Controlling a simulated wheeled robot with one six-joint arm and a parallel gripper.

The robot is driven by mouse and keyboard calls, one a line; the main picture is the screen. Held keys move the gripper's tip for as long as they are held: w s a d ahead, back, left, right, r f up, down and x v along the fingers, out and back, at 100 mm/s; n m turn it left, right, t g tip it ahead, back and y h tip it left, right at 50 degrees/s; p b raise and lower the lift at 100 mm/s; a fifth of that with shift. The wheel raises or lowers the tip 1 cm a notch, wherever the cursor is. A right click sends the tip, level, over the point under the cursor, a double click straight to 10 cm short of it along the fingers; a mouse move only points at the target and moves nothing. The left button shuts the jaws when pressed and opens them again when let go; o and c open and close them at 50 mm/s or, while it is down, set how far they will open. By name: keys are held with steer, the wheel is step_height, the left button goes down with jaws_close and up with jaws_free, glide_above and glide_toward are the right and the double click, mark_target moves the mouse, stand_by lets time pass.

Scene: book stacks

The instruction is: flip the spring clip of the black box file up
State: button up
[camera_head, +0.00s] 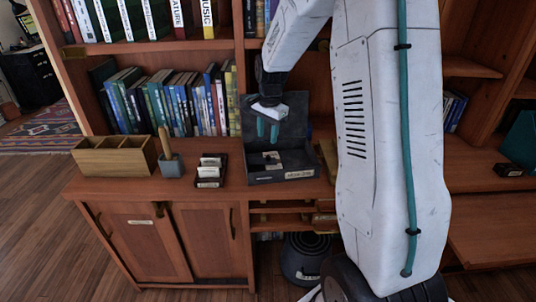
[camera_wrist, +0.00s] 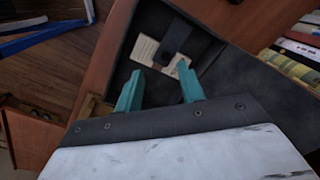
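The black box file (camera_head: 262,179) stands open on the wooden counter, with its lid raised at the back. A pale label is on its front. In the wrist view the inside of the box file (camera_wrist: 140,27) shows a cream paper or card (camera_wrist: 147,49). The spring clip (camera_wrist: 185,38) appears as a dark flat piece lying over this paper; its exact tilt is hard to tell. My gripper (camera_head: 267,138) hangs above the box, in front of the lid. In the wrist view my gripper (camera_wrist: 158,72) has its teal fingers apart with nothing held between them.
Left of the box are a small card holder (camera_head: 209,171), a grey pot (camera_head: 171,166) with a wooden-handled item, and a wooden tray (camera_head: 112,157). Books (camera_head: 180,103) fill the shelf behind. The counter's front strip (camera_head: 130,190) is clear.

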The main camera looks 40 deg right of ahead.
mark_target(268, 157)
steer(key=shift+m, duration=0.6)
steer(key=f, duration=0.1)
steer(key=w+d+f, duration=0.1)
steer(key=d+f, duration=0.1)
steer(key=shift+w+f, duration=0.25)
steer(key=f, duration=0.7)
steer(key=shift+w+a, duration=0.1)
steer(key=shift+w, duration=0.15)
steer(key=shift+c, duration=0.3)
steer(key=shift+r, duration=0.1)
jaws_close()
